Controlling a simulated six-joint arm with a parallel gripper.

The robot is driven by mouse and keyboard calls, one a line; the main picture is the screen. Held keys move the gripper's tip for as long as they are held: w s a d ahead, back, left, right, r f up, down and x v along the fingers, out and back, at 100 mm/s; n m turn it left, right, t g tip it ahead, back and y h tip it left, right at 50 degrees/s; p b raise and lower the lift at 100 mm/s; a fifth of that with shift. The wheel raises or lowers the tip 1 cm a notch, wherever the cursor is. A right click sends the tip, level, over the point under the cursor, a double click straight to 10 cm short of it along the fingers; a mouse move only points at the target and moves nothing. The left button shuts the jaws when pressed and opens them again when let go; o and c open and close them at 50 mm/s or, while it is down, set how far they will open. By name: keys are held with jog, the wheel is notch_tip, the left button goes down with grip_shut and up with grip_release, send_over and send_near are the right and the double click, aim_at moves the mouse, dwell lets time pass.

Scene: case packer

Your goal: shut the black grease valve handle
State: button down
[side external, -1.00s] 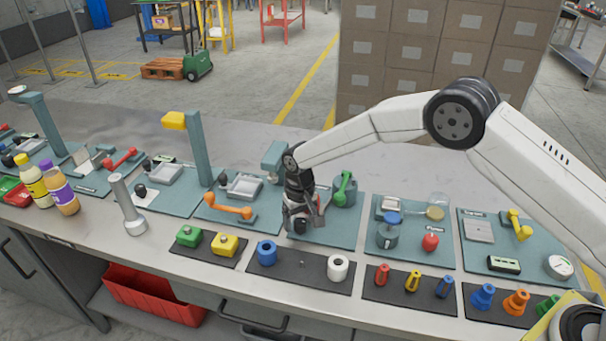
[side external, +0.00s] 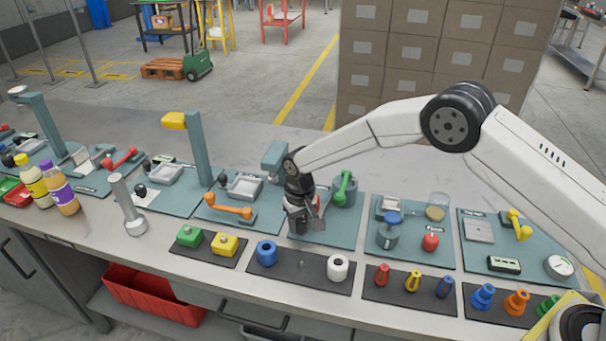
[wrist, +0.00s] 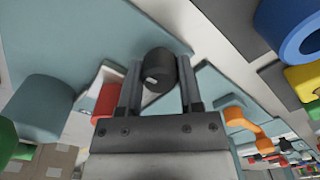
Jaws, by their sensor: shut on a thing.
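In the wrist view, the black grease valve handle (wrist: 158,68) is a short dark cylinder with a small pale mark on its end. It sits between the two fingertips of my gripper (wrist: 160,84), which is shut on it. In the side view, my gripper (side external: 305,217) is low over the left part of a teal panel (side external: 340,230) and points down. The dark handle (side external: 297,228) shows only in part there. The handle's base and mount are hidden by the fingers.
An orange handle (side external: 228,206) lies on the panel to the left. A black mat in front holds a blue ring (side external: 266,252) and a white ring (side external: 338,266).

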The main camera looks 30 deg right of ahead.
aim_at(300, 221)
jog(key=n, duration=1)
dwell(0.4)
dwell(0.4)
jog(key=shift+c, duration=1.2)
grip_release()
jog(key=shift+r, duration=0.15)
jog(key=shift+r, duration=3.8)
